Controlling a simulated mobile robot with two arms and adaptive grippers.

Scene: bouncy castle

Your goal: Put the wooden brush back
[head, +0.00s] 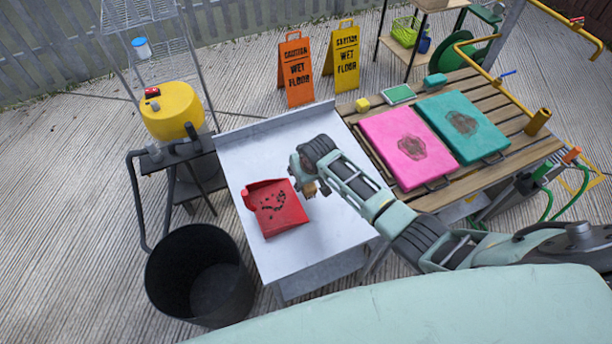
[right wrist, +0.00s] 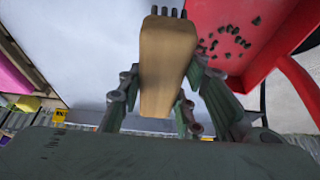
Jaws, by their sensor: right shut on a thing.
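The wooden brush (right wrist: 167,60) is held in my right gripper (right wrist: 165,110), between its fingers. Its tan wooden body and dark bristles show in the right wrist view. In the head view my right gripper (head: 306,184) is over the white table, just right of the red dustpan, and only a small tan bit of the brush (head: 311,189) shows. The red dustpan (head: 290,217) lies on the white table (head: 258,150) with several dark crumbs in it. It also shows at the upper right in the right wrist view (right wrist: 285,55). My left gripper is not in view.
A black bin (head: 165,275) stands at the table's front left. A slatted wooden table (head: 475,90) to the right holds a pink pad (head: 385,135) and a teal pad (head: 440,108). A yellow vacuum (head: 172,112) is at left. Two wet-floor signs (head: 297,65) stand behind.

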